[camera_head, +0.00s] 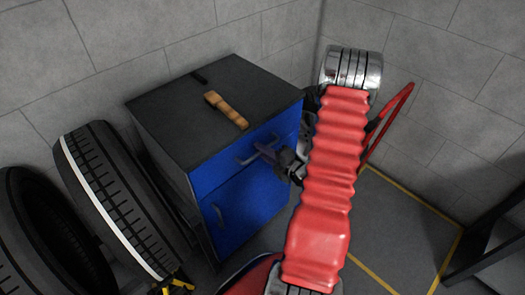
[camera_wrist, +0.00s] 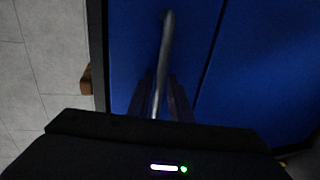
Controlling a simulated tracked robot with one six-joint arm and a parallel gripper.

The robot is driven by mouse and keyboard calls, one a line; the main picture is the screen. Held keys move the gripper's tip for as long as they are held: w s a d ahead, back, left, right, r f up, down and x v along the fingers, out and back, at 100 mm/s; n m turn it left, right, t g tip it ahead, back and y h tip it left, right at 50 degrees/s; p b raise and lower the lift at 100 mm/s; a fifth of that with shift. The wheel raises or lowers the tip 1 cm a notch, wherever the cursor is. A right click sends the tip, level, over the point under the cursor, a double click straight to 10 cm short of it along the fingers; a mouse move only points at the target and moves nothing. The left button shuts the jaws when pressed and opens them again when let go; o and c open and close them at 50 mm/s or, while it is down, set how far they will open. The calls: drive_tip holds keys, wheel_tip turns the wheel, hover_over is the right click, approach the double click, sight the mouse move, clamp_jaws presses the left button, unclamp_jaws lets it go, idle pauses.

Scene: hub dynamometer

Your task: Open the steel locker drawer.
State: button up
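The steel locker (camera_head: 165,110) stands against the wall in the head view, with a dark top and a blue front. Its upper blue drawer front (camera_head: 215,172) looks flush with the door below, so the drawer appears closed. The drawer handle (camera_head: 246,160) is a pale metal bar, partly hidden by my gripper (camera_head: 268,153). In the wrist view the handle (camera_wrist: 165,45) runs down the picture between the two dark fingers of my gripper (camera_wrist: 160,90). The fingers flank the bar closely. I cannot tell whether they press on it.
A wooden-handled tool (camera_head: 226,108) lies on the locker top. The lower door has its own handle (camera_head: 219,216). Tyres (camera_head: 118,200) stand left of the locker. A red tubular frame (camera_head: 392,118) is behind my arm. Floor with yellow lines (camera_head: 405,230) is open at right.

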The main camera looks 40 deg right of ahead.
clamp_jaws()
idle(0.5)
drive_tip(key=shift+d, duration=0.1)
drive_tip(key=shift+s+f, duration=0.1)
